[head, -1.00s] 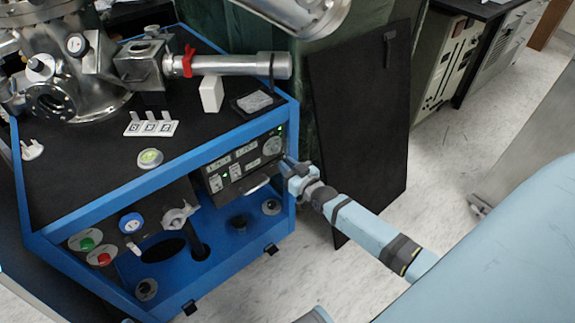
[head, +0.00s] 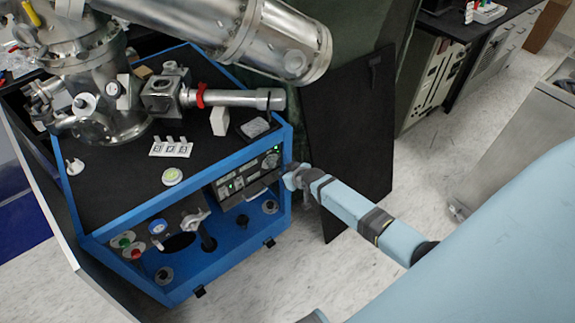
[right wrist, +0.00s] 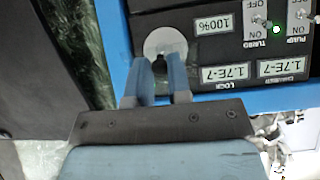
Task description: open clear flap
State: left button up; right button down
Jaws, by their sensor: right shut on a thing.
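My right gripper (head: 288,176) is at the right end of the control panel (head: 250,176) on the blue cart's front. In the right wrist view its two fingers (right wrist: 161,68) point at a round silver disc (right wrist: 167,37). They are shut on a small dark part at the disc's lower side, which they mostly hide. The panel (right wrist: 205,50) appears upside down there, with white number labels and toggle switches beside the disc. I cannot make out the outline of a clear flap in either view. My left gripper is not in view.
The blue cart (head: 130,225) carries steel vacuum parts (head: 100,110) and a steel tube (head: 235,98) on its black top. A dark board (head: 347,150) leans behind my right arm. Pale floor (head: 350,265) shows in front and to the right.

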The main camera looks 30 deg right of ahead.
aim_at(285, 160)
jog(key=shift+w+r+g+h+p, duration=0.1)
jog(key=shift+w+r+g+p, duration=0.1)
jog(key=shift+r+g+p, duration=1.3)
jog(key=shift+w+r+g+h+p, duration=0.15)
jog(key=shift+r+g+p, duration=0.8)
jog(key=shift+p, duration=0.95)
jog(key=shift+w+r+g+h+p, duration=0.1)
jog(key=shift+w+r+g+p, duration=0.1)
jog(key=shift+r+g+p, duration=1.1)
jog(key=shift+f+g+p, duration=0.35)
jog(key=shift+f+p, duration=0.05)
jog(key=shift+p, duration=0.05)
